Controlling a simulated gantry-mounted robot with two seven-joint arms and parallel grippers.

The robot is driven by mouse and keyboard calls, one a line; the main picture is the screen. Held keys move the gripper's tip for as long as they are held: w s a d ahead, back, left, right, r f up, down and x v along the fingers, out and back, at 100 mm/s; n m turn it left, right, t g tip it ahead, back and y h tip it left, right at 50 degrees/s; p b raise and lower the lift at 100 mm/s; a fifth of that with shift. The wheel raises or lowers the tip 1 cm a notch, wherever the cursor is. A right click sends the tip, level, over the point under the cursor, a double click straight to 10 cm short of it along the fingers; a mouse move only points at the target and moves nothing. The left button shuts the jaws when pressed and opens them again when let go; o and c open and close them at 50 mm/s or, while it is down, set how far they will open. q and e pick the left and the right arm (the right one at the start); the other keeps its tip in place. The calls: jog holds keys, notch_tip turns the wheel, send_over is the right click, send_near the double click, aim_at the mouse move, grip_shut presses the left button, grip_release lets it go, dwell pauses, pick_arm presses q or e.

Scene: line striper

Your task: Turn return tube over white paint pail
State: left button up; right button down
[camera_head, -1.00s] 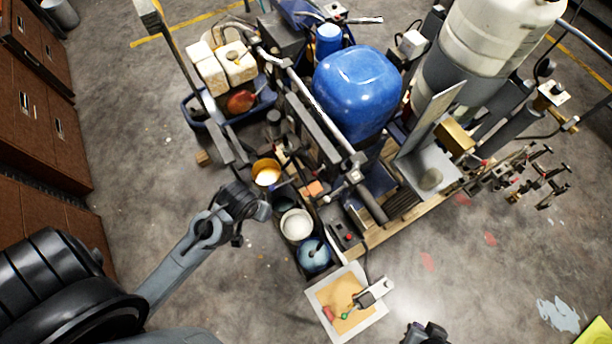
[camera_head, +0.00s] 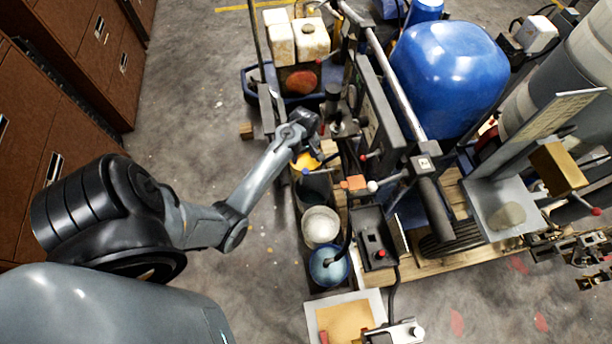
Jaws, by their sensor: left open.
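The white paint pail (camera_head: 321,226) stands in a row of pails along the near side of the machine, between a dark pail (camera_head: 313,188) and a pail of blue paint (camera_head: 328,266). A thin dark tube (camera_head: 347,243) curves down into the blue pail; I cannot tell for sure that it is the return tube. My left gripper (camera_head: 318,126) is open, past the yellow pail (camera_head: 307,163) at the far end of the row, close to the machine's dark fittings. Its fingertips are small and partly lost against them. My right gripper is out of view.
A big blue tank (camera_head: 450,75) and dark frame bars stand right of the pails. A black control box (camera_head: 374,240) with a red button sits beside the white pail. A tray (camera_head: 369,301) lies at the bottom. Brown cabinets (camera_head: 75,60) line the left; bare floor lies between.

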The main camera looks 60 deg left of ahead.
aim_at(305, 171)
pick_arm(q)
jog(key=shift+n, duration=0.3)
jog(key=f+b, duration=0.1)
jog(key=f, duration=0.3)
jog(key=f+b, duration=0.1)
jog(key=f, duration=0.3)
jog(key=w+f+b, duration=0.1)
jog(key=f, duration=0.3)
jog(key=shift+a+f, duration=0.15)
jog(key=shift+a, duration=0.1)
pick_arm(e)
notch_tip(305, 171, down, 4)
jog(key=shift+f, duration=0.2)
pick_arm(q)
grip_shut()
